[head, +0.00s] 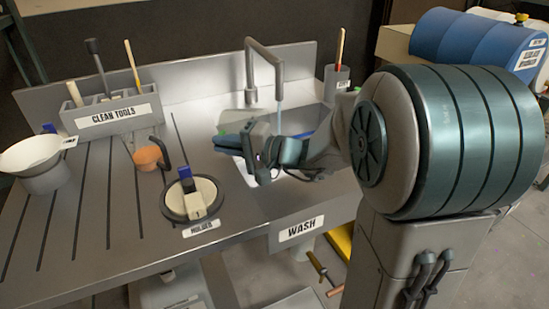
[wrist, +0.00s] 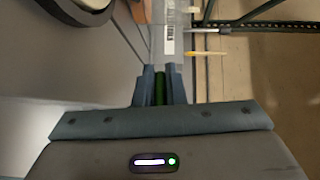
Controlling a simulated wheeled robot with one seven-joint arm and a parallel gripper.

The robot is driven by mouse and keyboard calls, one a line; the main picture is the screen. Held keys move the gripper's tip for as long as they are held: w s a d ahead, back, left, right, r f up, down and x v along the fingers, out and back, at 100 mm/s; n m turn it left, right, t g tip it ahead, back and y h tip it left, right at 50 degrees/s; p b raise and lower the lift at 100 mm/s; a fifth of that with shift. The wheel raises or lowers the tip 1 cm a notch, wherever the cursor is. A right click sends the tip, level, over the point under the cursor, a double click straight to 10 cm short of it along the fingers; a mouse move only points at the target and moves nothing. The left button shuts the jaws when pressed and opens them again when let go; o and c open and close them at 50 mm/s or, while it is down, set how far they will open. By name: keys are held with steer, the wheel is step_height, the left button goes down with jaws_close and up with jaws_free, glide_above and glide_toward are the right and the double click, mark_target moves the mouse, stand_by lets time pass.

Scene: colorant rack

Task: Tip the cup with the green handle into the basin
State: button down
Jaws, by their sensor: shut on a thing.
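My gripper (wrist: 162,80) is shut on a green handle (wrist: 160,88); only a narrow strip of green shows between the fingers. In the head view my gripper (head: 262,160) is at the front edge of the basin (head: 318,114), low over the sink. The cup cannot be made out clearly there, and its tilt and contents cannot be told. A thin bluish stream falls from the faucet (head: 251,94) into the basin.

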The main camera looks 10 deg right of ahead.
steer(key=shift+b, duration=0.6)
steer(key=shift+r+p, duration=0.35)
steer(key=shift+p, duration=0.35)
steer(key=shift+a+r+p, duration=0.1)
steer(key=shift+r+p, duration=0.05)
steer(key=shift+p, duration=1)
steer(key=shift+w+f+g+h+p, duration=0.1)
steer(key=shift+f+g+h+p, duration=0.2)
steer(key=shift+p, duration=0.5)
steer(key=p, duration=0.3)
steer(key=a+g+h+p, duration=0.1)
steer(key=p, duration=0.2)
steer(key=shift+w+a+r+h, duration=0.25)
steer(key=shift+w+h, duration=0.05)
steer(key=shift+w, duration=0.1)
steer(key=shift+f, duration=0.35)
steer(key=shift+w+a+r+g+h+p, duration=0.1)
steer(key=shift+r+g+h+p, duration=0.5)
steer(key=shift+p, duration=0.6)
steer(key=h+p, duration=0.1)
steer(key=p, duration=0.2)
steer(key=g+h+p, duration=0.1)
steer(key=h+p, duration=0.1)
steer(key=p, duration=0.1)
steer(key=shift+r+g+p, duration=0.25)
steer(key=shift+g+p, duration=0.05)
steer(key=shift+p, duration=0.05)
